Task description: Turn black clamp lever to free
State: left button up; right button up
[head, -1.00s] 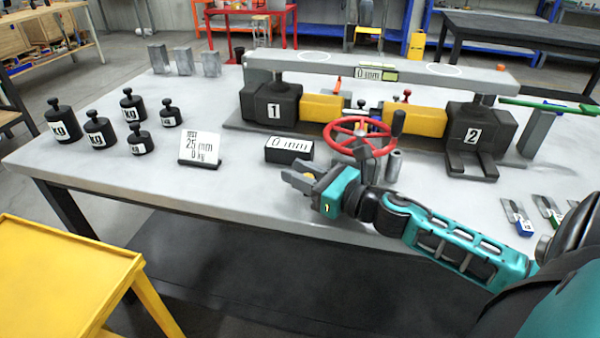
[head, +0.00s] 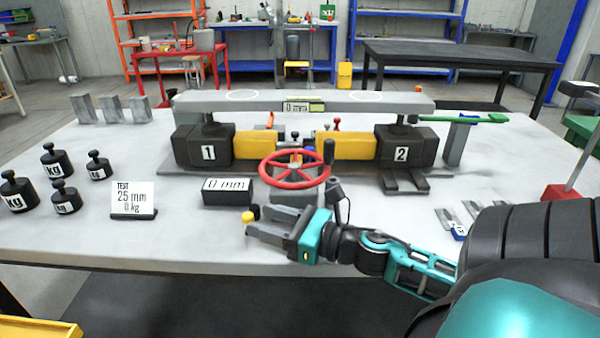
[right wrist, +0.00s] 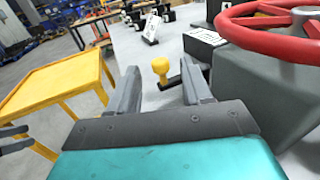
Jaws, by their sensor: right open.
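A yellow knob (head: 247,217) with a small black part (head: 255,209) beside it shows just past my right gripper's fingertips. I cannot tell whether this black part is the clamp lever. My right gripper (head: 263,222) is open and empty, left of and below the red handwheel (head: 295,170). A black upright handle (head: 328,152) stands on the handwheel's right rim. My left gripper is not in view.
The jack has black blocks 1 (head: 203,147) and 2 (head: 407,148) under a grey beam (head: 360,101). Black weights (head: 56,163) stand farther left. A yellow stand (right wrist: 60,90) is beside the table.

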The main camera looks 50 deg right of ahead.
jog(key=v, duration=0.6)
jog(key=shift+s+d, duration=0.1)
jog(key=shift+s, duration=0.15)
dwell(0.3)
